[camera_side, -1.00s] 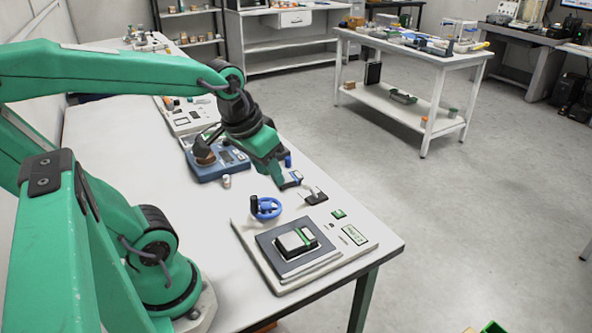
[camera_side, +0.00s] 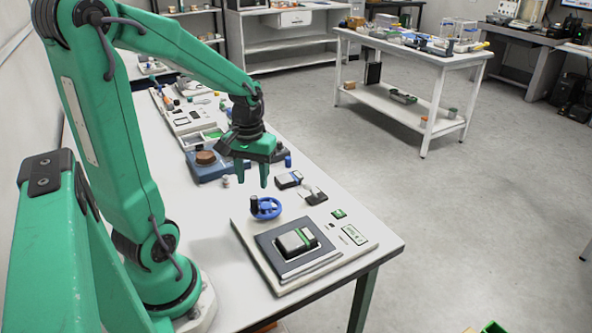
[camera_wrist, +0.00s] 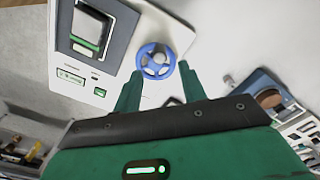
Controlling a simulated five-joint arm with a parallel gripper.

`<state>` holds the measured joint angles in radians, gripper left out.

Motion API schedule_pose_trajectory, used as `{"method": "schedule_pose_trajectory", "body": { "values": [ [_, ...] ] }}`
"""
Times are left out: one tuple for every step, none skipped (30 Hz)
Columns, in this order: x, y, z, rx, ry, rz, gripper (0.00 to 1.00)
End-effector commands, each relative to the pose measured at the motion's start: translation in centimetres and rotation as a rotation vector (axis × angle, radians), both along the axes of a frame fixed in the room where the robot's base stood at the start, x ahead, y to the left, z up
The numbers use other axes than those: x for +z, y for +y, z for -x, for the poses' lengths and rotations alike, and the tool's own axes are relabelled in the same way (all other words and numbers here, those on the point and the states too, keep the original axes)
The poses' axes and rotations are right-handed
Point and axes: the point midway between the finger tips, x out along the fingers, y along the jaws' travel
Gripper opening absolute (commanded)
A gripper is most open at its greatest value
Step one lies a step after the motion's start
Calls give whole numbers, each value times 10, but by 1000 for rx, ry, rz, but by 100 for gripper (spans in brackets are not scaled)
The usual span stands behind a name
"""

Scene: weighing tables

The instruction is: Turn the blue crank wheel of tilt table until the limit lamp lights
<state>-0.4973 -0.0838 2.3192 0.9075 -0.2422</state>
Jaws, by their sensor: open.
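The blue crank wheel (camera_side: 265,208) sits at the back left corner of the tilt table (camera_side: 328,266), with a dark upright knob on its rim. In the wrist view the crank wheel (camera_wrist: 155,61) shows beyond my fingertips, beside a grey plate with a pale block. My gripper (camera_side: 252,183) is open and empty, pointing down above the bench, behind the wheel and apart from it. Its fingers also show in the wrist view (camera_wrist: 160,80). A small lamp-like spot (camera_side: 331,225) is on the tilt table's right part; I cannot tell whether it is lit.
A blue scale (camera_side: 205,172) with a brown round piece stands behind my gripper. Small dark and grey blocks (camera_side: 289,179) lie right of the gripper. The bench's right edge is close to the tilt table. Bare bench (camera_side: 225,225) lies left of the wheel.

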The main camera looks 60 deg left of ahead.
Motion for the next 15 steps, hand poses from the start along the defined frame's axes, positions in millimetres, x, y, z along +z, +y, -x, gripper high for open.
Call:
{"method": "schedule_pose_trajectory", "body": {
  "values": [
    [-1, 0, 0, -1, 0, 0, 42],
    [-1, 0, 0, -1, 0, 0, 42],
    [-2, 0, 0, -1, 1, 1, 42],
    [-4, 0, 0, -1, 1, 1, 42],
    [-5, 0, 0, -1, 1, 1, 42],
    [-8, 0, 0, -1, 2, 1, 42],
    [-10, 0, 0, -1, 2, 1, 42],
    [-12, 0, 0, -1, 2, 1, 42],
    [-16, -1, 0, -2, 4, 2, 42],
    [-19, -1, 1, -2, 4, 2, 42],
    [-22, -1, 1, -2, 3, 1, 42],
    [-27, -1, 1, -2, 4, 2, 42],
    [-30, -1, 0, -2, 3, 1, 42],
    [-33, -1, 0, -2, 4, 2, 42],
    [-38, -1, 0, -2, 4, 2, 42]
  ]
}}
